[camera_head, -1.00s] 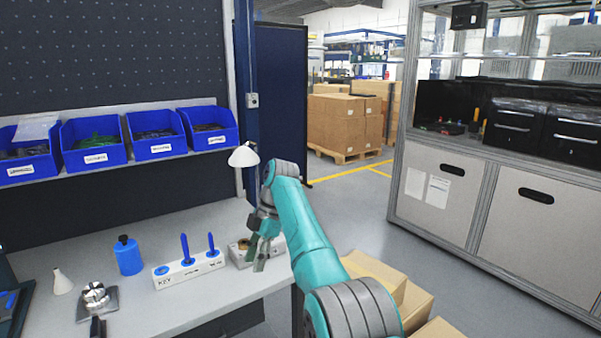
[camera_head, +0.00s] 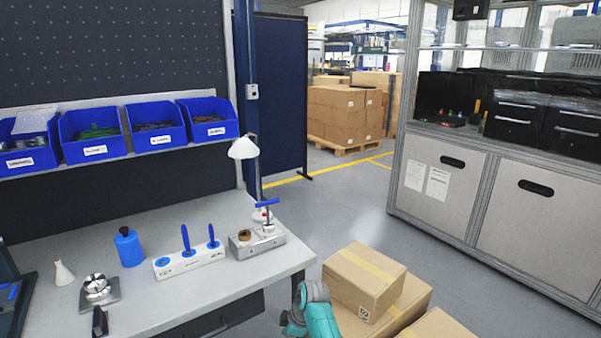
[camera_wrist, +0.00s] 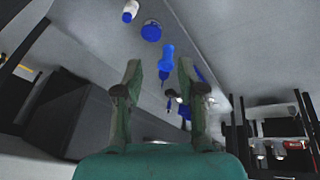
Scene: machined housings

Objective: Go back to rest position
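My gripper (camera_wrist: 158,85) shows in the wrist view with its two green-grey fingers spread apart. Nothing sits between the fingertips; blue items on the bench lie farther off behind them. In the head view only a teal and grey part of my arm shows at the bottom, in front of the cardboard boxes, and the fingers cannot be made out there. The workbench (camera_head: 205,290) is to the left of my arm. A metal housing (camera_head: 257,241) with a blue-handled tool (camera_head: 267,204) standing at it is at the bench's right end.
A white block with blue tools (camera_head: 190,263), a blue bottle (camera_head: 129,248) and a metal piece (camera_head: 97,289) stand on the bench. Cardboard boxes (camera_head: 365,280) stand on the floor right of the bench. A grey cabinet (camera_head: 440,184) is at right. Floor between is clear.

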